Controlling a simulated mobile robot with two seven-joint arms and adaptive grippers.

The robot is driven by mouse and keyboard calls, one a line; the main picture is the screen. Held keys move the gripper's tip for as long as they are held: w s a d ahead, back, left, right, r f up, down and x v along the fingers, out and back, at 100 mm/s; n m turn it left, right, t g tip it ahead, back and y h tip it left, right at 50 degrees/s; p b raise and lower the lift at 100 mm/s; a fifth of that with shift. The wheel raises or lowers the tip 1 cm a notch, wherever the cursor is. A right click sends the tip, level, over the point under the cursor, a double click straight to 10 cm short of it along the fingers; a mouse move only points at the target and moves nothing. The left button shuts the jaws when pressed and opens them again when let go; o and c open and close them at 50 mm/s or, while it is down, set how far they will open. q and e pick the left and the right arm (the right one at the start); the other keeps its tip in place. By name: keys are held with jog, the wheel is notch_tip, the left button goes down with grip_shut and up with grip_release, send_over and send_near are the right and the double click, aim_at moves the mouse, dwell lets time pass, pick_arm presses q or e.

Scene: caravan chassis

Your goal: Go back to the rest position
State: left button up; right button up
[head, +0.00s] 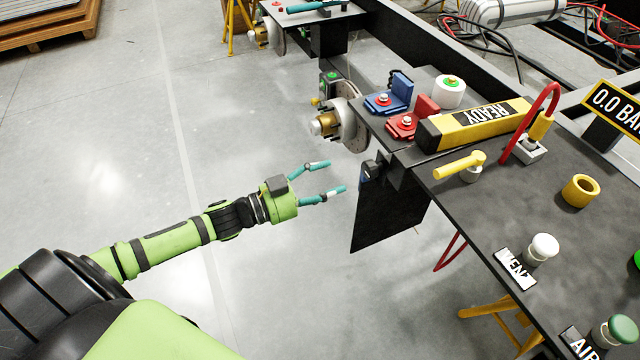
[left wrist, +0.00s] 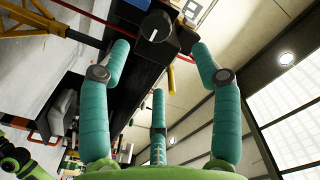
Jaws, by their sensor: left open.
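My left arm comes in from the left in the head view, and my left gripper (head: 332,178) is open with nothing between its teal fingers. It hangs in the air to the left of the dark bench, near the black hanging flap (head: 390,215). The left wrist view shows the spread fingers of the left gripper (left wrist: 160,75) with a dark round knob (left wrist: 155,26) on a black part beyond them. I cannot tell whether the fingers touch anything, but a gap seems to show. My right gripper is in neither view.
The dark bench (head: 480,215) carries a yellow READY block (head: 480,122), a yellow lever (head: 460,164), a yellow ring (head: 580,190), and blue (head: 388,102) and red (head: 408,124) brackets. A brake disc hub (head: 340,120) sticks out left of it. The grey floor (head: 130,170) at left is clear.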

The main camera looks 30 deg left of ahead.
pick_arm(q)
jog(key=shift+v, duration=0.8)
